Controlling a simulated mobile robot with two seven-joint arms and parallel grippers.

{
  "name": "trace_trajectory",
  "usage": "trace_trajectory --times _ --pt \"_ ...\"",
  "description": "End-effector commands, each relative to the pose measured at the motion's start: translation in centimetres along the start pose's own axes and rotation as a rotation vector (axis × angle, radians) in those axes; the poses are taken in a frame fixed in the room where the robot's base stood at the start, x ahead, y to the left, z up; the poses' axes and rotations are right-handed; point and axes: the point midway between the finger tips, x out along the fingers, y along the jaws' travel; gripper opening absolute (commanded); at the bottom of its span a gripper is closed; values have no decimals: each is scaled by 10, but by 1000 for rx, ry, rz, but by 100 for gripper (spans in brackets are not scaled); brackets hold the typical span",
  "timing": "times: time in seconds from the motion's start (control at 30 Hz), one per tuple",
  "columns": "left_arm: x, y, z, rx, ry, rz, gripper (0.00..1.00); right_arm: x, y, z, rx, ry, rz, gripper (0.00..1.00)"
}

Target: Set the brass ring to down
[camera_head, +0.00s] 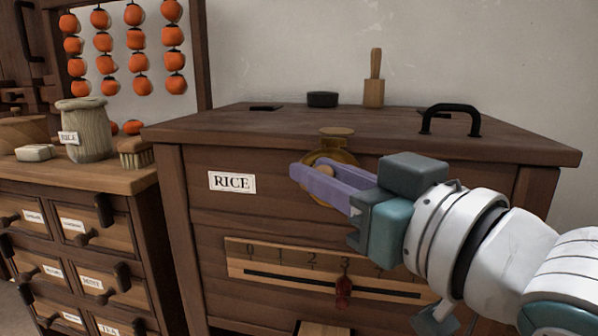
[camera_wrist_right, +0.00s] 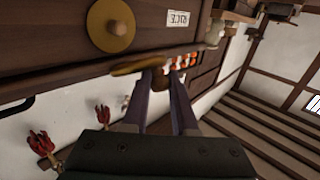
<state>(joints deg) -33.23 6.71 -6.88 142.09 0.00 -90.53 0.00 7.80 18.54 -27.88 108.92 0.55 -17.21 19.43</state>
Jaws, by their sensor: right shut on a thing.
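The brass ring fitting (camera_head: 345,157) sits on the upper front of the wooden rice chest (camera_head: 290,218), right of the RICE label (camera_head: 232,182). My right gripper (camera_head: 312,180) reaches in from the right, its purple fingers shut on the fitting and hiding much of it. A flat brass piece (camera_head: 337,132) shows above, at the lid's front edge. In the right wrist view, a round brass plate (camera_wrist_right: 110,25) shows on the chest, and a brass part seen edge-on (camera_wrist_right: 140,67) lies by the fingertips. The ring's exact angle is hard to tell. My left gripper is out of view.
Below is a numbered scale with a red slider (camera_head: 343,288). The lid carries a black handle (camera_head: 450,115), a dark round piece (camera_head: 322,99) and a wooden mallet-like tool (camera_head: 374,80). A drawer cabinet (camera_head: 90,175) with a rice jar (camera_head: 83,130) stands left.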

Motion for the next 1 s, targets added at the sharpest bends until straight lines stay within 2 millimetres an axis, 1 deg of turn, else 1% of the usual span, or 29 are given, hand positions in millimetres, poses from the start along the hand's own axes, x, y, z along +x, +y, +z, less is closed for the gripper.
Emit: trace_trajectory --times 0.17,0.37,0.47,0.7,0.9,1.0 --pt "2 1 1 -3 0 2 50 0 0 2 -5 6 -1 0" --pt "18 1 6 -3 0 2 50 1 1 11 -47 49 1 0" --pt "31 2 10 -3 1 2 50 2 2 18 -88 91 1 0" --pt "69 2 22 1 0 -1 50 6 6 34 -215 220 1 0" --pt "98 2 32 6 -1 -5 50 10 10 43 -317 318 2 0" --pt "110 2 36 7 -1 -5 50 12 12 45 -357 359 1 0"
